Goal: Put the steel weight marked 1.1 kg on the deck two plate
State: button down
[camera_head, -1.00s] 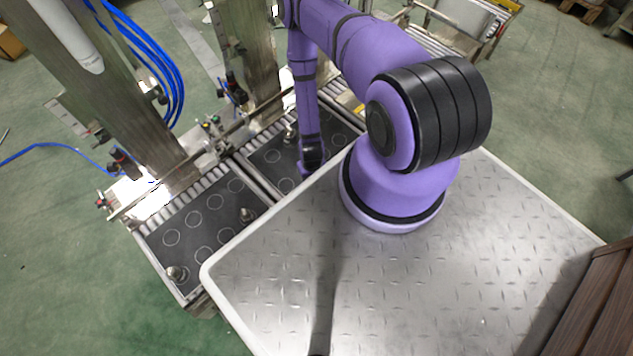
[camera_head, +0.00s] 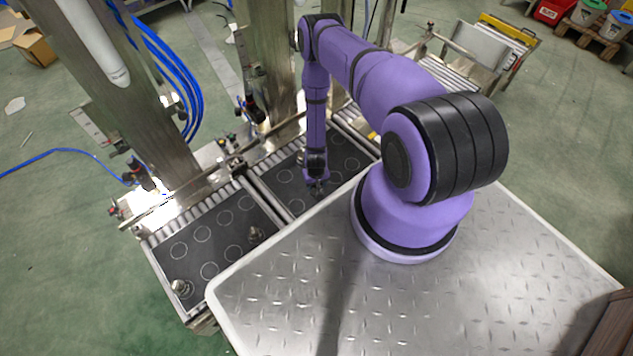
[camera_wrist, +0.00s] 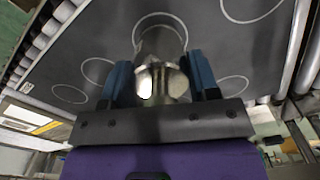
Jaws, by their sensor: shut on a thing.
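My gripper (camera_wrist: 160,80) is shut on a shiny steel weight (camera_wrist: 160,45), with one blue finger on each side of its knob. In the wrist view the weight overlaps a white circle on a dark plate (camera_wrist: 100,35); I cannot tell whether it touches the plate. In the head view my gripper (camera_head: 317,188) is low over the near part of the right dark plate (camera_head: 284,200). The left dark plate (camera_head: 215,232) carries two steel weights, one at the front corner (camera_head: 180,287) and one near its right edge (camera_head: 255,235). No mass markings are legible.
Rollers (camera_head: 195,222) and a metal rail (camera_head: 190,190) run behind the plates, with steel columns (camera_head: 125,95) rising there. My diamond-plate base top lies in front. Several white circles on the left plate are empty.

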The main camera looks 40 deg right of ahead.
jog(key=shift+f, duration=0.2)
jog(key=shift+c, duration=1.8)
grip_release()
jog(key=shift+f, duration=0.1)
notch_tip(320, 180, up, 12)
jog(key=shift+r, duration=0.1)
